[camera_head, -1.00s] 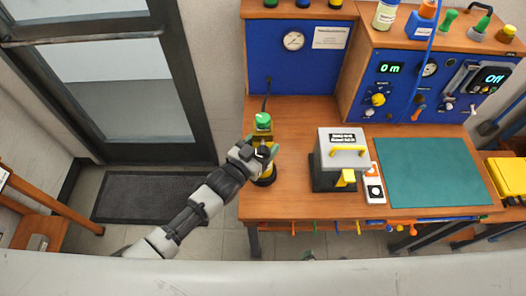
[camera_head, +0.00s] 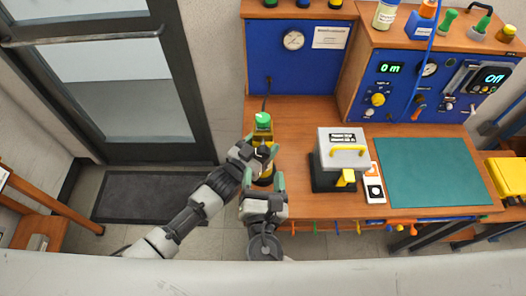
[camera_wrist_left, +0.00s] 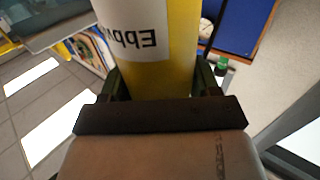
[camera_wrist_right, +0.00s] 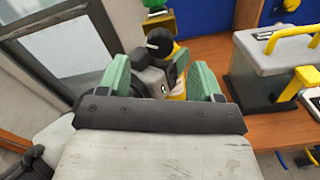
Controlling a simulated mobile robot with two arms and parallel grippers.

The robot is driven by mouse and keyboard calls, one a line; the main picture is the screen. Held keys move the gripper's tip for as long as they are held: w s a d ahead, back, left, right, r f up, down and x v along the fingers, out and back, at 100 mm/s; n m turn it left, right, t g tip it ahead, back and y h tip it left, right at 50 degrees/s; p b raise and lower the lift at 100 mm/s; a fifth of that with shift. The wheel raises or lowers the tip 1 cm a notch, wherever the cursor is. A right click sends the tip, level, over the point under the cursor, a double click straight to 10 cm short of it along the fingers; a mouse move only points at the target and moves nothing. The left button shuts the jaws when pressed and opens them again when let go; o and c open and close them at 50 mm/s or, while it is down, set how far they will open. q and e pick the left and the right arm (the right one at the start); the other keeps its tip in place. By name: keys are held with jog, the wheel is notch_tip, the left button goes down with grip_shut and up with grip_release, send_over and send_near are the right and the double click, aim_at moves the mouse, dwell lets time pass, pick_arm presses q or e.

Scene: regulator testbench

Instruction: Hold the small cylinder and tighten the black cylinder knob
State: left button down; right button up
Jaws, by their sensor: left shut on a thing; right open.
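The small cylinder (camera_wrist_left: 178,62) is yellow with a white printed label and fills the top of the left wrist view. My left gripper (camera_head: 262,153) is shut around it at the left front of the bench; its two fingers flank the cylinder in the left wrist view. In the right wrist view a round black knob (camera_wrist_right: 160,41) shows at the cylinder's top, beside my left gripper. My right gripper (camera_head: 263,183) is open, just in front of the left gripper, with its green fingers apart. In the right wrist view the knob lies beyond the fingertips; I cannot tell whether they touch anything.
A green-topped device (camera_head: 263,121) stands right behind the cylinder. A grey-lidded case (camera_head: 343,136) with a yellow handle stands to the right, beside a white meter (camera_head: 375,190) and a green mat (camera_head: 432,172). Blue instrument panels (camera_head: 300,72) close off the back.

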aim_at(263, 157)
jog(key=w, duration=0.6)
jog(key=shift+w, duration=0.4)
